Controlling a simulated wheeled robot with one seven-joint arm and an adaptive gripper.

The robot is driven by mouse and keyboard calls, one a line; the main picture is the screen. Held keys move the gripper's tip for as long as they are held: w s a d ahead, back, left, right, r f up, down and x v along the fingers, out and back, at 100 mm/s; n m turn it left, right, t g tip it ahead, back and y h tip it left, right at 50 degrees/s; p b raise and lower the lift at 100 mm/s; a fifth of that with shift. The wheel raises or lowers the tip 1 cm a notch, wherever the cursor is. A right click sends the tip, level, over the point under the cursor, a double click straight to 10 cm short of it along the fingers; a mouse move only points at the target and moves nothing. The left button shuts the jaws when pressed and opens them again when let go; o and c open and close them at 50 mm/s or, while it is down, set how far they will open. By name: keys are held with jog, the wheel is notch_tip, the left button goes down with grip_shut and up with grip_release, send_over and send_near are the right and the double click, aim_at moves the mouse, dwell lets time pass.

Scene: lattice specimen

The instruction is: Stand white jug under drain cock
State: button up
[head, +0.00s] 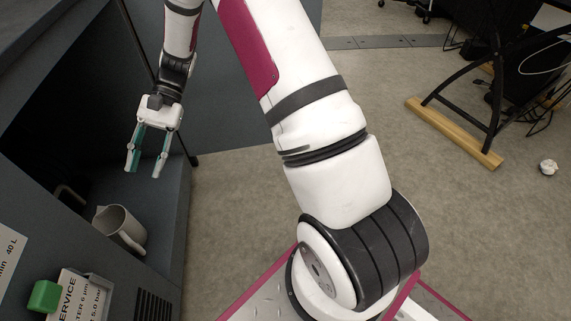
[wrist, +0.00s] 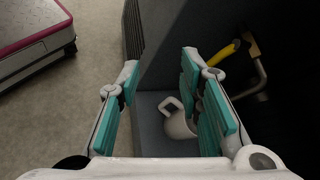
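The white jug (head: 121,229) stands upright on the floor of a dark recess in the grey cabinet, at lower left in the head view. In the wrist view the jug (wrist: 178,125) shows partly behind my right-hand finger, its handle facing left. The drain cock (wrist: 223,53) has a yellow lever and a metal pipe; it is right of and apart from the jug there. In the head view only a dim bent pipe (head: 69,191) shows, left of the jug. My gripper (head: 144,172) is open and empty, above and apart from the jug; its teal-padded fingers point down.
The recess floor (head: 172,205) has bare room right of the jug. A green block (head: 44,296) and a service sign (head: 80,296) are on the cabinet front. Cabinet walls bound the recess. Open carpet (head: 235,215) lies right of it; a wooden-footed stand (head: 455,132) is farther off.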

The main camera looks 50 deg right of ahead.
jog(key=s+d+r+n+t+h, duration=0.1)
jog(key=s+d+r+n+h, duration=0.15)
jog(key=s+r, duration=0.55)
jog(key=s+d+r+n+t+h, duration=0.1)
jog(key=s+r+n+h, duration=0.1)
jog(key=s+r+h, duration=0.4)
jog(key=s+d+r+n+t+h, duration=0.1)
jog(key=s+d+t, duration=0.1)
jog(key=s, duration=0.7)
jog(key=s+d+r+n+t+h, duration=0.1)
jog(key=s+d+r, duration=0.1)
jog(key=s+d, duration=0.3)
jog(key=shift+s+r+t, duration=0.3)
jog(key=shift+s+t, duration=0.1)
jog(key=shift+s, duration=2)
jog(key=shift+n, duration=0.25)
